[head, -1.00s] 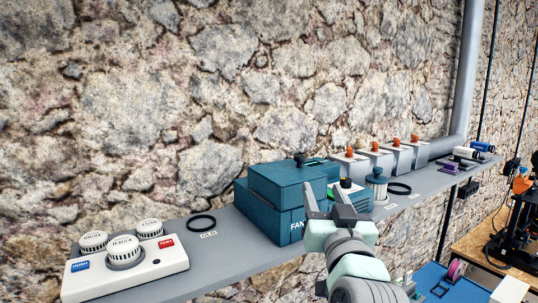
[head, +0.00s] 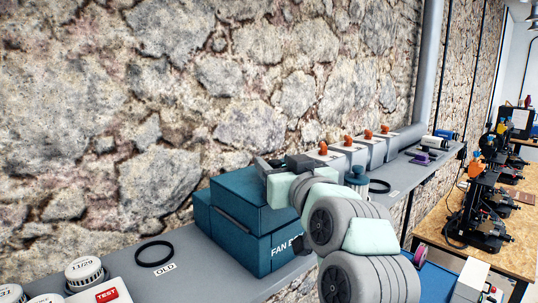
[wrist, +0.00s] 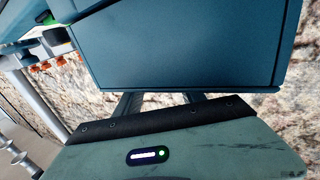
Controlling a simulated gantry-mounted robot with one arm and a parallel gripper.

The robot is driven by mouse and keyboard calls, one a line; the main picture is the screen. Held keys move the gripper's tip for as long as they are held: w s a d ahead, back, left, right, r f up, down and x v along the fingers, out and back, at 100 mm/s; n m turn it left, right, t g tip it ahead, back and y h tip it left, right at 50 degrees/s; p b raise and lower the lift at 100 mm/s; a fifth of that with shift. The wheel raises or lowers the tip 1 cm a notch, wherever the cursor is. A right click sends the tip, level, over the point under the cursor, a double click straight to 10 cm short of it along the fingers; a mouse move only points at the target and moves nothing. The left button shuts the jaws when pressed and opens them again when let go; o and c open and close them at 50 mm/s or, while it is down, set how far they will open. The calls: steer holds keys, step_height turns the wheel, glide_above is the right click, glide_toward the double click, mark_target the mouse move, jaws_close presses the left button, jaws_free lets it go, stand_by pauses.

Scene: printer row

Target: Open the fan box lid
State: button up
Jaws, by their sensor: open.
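The teal fan box (head: 288,250) stands on the grey shelf with "FAN" lettering on its front, partly covered by my arm. Its lid (head: 238,190) sits over the body, with a dark line between them; I cannot tell whether it is raised. My gripper (head: 270,165) is at the lid's far right edge in the head view, its fingertips partly hidden. In the wrist view, a broad teal panel of the box (wrist: 190,45) fills the top. My open gripper (wrist: 160,100) points at its lower edge; the finger ends are hidden there, and contact is unclear.
White units with orange knobs (head: 350,150), a teal jar (head: 357,178) and another ring (head: 380,186) stand to the right. The stone wall (head: 160,110) is close behind.

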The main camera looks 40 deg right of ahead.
steer(key=shift+p+x, duration=0.6)
steer(key=shift+x, duration=1.65)
jaws_close()
